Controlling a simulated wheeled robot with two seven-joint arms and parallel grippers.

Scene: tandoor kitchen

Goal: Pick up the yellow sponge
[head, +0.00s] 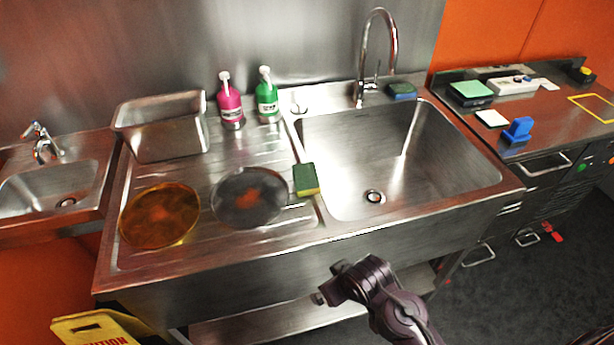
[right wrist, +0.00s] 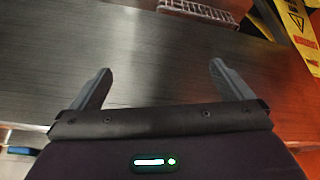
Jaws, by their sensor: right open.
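The yellow sponge (head: 307,190) has a dark green top and a yellow lower edge in the head view. It lies on the left rim of the big sink basin, just right of the dark plate. My right gripper (head: 333,286) is in front of the sink's front edge, below and slightly right of the sponge in the picture, and apart from it. In the right wrist view my right gripper (right wrist: 160,74) is open, with nothing between its fingers. The sponge does not show there. My left gripper is not in view.
An amber plate (head: 160,216) and a dark plate (head: 250,197) lie on the drainboard. A pink bottle (head: 231,107), a green bottle (head: 266,98) and a steel tub (head: 165,135) stand behind. A darker sponge (head: 401,91) lies near the faucet (head: 365,60). A yellow caution sign (head: 95,329) stands lower left.

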